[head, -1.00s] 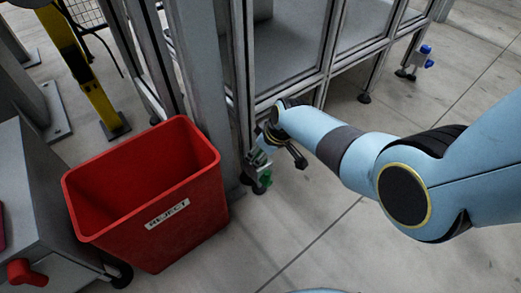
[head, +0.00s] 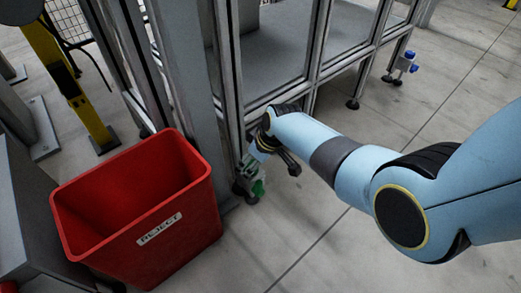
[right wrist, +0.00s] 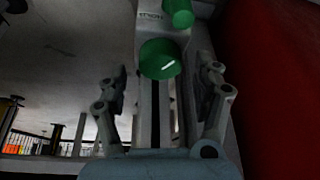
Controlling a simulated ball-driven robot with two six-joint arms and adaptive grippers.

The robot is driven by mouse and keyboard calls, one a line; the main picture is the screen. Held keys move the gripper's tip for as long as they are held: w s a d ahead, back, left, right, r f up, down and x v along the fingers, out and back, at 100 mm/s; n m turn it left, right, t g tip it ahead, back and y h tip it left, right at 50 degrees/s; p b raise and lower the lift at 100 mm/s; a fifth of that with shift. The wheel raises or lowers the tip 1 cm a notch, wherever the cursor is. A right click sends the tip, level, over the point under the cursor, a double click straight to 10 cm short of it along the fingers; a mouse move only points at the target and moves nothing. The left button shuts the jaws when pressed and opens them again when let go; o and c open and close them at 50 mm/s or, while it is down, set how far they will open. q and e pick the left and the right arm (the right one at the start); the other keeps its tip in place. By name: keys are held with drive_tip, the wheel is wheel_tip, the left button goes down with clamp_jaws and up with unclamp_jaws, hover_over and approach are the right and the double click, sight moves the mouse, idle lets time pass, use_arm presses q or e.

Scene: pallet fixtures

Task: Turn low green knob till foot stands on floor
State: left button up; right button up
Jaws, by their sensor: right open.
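My right gripper (head: 256,168) reaches down at the foot of the frame's near post. In the right wrist view, its two fingers (right wrist: 162,88) are spread apart, with nothing seen gripped between them. A round green knob (right wrist: 160,58) lies just beyond the fingertips, roughly midway between them. A second green cylinder (right wrist: 180,13) shows at the top edge of that view, on a grey bracket. In the head view, a green knob (head: 258,188) shows just below the gripper, partly hidden by it. The foot's contact with the floor is hidden. My left gripper is not in view.
A red reject bin (head: 150,240) stands close left of the gripper; its red wall (right wrist: 280,80) fills the right of the wrist view. The grey frame post (head: 190,90) rises behind. A blue-knobbed foot (head: 406,62) stands farther right. Floor at right is clear.

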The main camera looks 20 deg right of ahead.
drive_tip(key=v, duration=1)
drive_tip(key=shift+r, duration=0.25)
drive_tip(key=shift+s+d, duration=0.1)
